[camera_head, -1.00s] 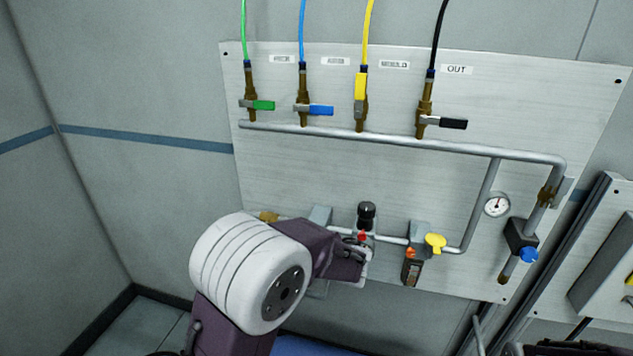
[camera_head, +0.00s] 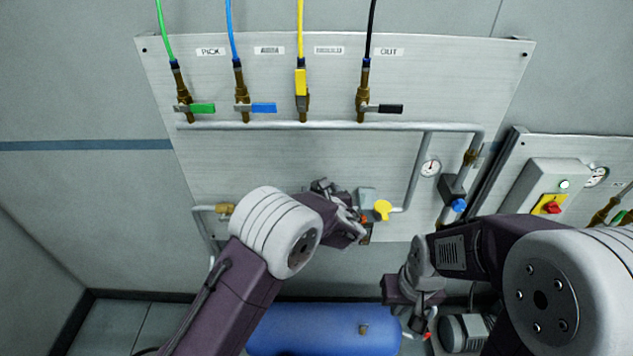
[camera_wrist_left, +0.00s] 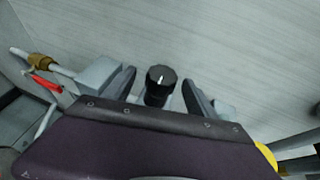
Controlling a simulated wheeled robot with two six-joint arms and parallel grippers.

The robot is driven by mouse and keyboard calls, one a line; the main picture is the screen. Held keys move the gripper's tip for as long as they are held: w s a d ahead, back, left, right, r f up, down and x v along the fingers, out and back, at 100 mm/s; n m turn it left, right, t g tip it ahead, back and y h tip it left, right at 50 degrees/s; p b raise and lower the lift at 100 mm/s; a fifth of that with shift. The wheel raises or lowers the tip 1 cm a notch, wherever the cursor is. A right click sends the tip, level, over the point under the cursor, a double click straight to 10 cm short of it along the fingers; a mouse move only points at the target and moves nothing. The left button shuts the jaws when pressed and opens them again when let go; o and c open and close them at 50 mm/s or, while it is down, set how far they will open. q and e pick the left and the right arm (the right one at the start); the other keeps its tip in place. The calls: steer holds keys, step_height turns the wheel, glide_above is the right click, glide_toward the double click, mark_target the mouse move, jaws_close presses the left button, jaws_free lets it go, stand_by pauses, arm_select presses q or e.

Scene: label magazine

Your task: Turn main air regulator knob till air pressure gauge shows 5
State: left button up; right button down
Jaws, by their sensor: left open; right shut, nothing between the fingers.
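The black regulator knob (camera_wrist_left: 160,84) with a white mark on top stands between the two fingers of my open left gripper (camera_wrist_left: 158,94) in the left wrist view. Small gaps seem to show on both sides of it; I cannot tell whether a finger touches it. In the head view my left gripper (camera_head: 340,197) hides the knob. The round white pressure gauge (camera_head: 430,168) is on the right part of the panel; its dark needle points roughly upward, but the numbers are too small to read. My right gripper (camera_head: 420,330) is low, below the panel, shut and empty.
A yellow knob (camera_head: 382,210) sits right of my left gripper. A blue knob (camera_head: 459,205) is below the gauge. Valves with green (camera_head: 202,108), blue (camera_head: 263,108) and black (camera_head: 390,109) handles line the upper pipe. A blue tank (camera_head: 310,328) lies below the panel.

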arm_select(q)
steer(key=x, duration=0.1)
steer(key=p+x, duration=0.1)
steer(key=x, duration=0.1)
steer(key=shift+w+d, duration=0.15)
steer(key=shift+d, duration=0.15)
steer(key=shift+w+a, duration=0.1)
steer(key=shift+a, duration=0.1)
steer(key=shift+f, duration=0.1)
steer(key=c, duration=1.4)
